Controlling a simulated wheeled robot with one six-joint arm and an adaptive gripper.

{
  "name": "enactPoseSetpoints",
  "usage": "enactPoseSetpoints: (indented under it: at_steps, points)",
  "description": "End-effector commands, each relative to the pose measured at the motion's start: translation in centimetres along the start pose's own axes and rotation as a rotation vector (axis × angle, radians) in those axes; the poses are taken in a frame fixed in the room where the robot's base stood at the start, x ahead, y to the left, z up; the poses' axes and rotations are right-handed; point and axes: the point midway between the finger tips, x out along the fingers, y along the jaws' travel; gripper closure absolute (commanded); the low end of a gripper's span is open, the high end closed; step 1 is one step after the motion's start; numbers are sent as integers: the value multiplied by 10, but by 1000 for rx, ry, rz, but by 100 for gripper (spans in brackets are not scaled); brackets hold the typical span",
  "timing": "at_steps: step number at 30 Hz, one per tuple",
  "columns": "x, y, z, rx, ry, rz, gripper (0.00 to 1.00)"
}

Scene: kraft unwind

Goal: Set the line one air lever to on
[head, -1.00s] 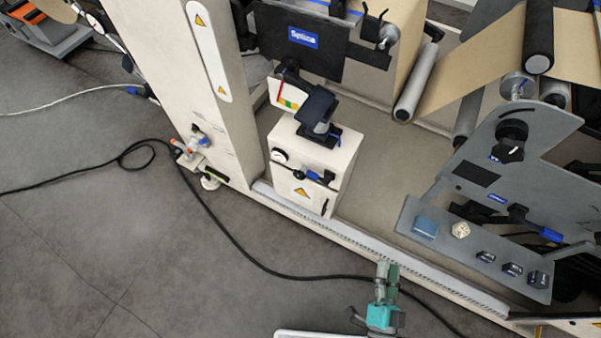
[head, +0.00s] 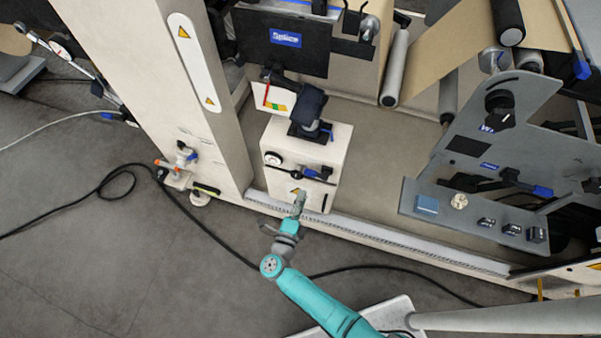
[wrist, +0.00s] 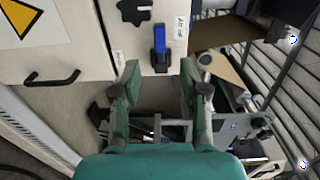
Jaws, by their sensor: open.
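A small lever with a blue handle (head: 316,174) is on the front of the cream cabinet (head: 325,150), beside a round gauge. In the wrist view the blue lever (wrist: 159,40) points toward my gripper, just beyond the fingertips and between them in the picture. A white label (wrist: 180,28) beside it is too small to read surely. My gripper (wrist: 160,82) is open and empty, its green fingers apart from the lever. In the head view my gripper (head: 299,203) is in front of the cabinet's lower front. Whether this lever is line one's air lever cannot be told.
Another blue-ended lever (head: 541,190) is on the grey machine panel (head: 450,195) at right. A black handle (wrist: 52,78) and a black star knob (wrist: 134,10) stick out near my gripper. A black cable (head: 215,235) crosses the open floor.

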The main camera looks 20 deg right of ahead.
Motion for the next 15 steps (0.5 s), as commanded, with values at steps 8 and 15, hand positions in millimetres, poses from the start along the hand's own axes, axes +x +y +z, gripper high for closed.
enactPoseSetpoints:
  at_steps: [8,15]
  points:
    - [28,0,0,3,7,1,56]
    - [71,0,-1,1,6,0,56]
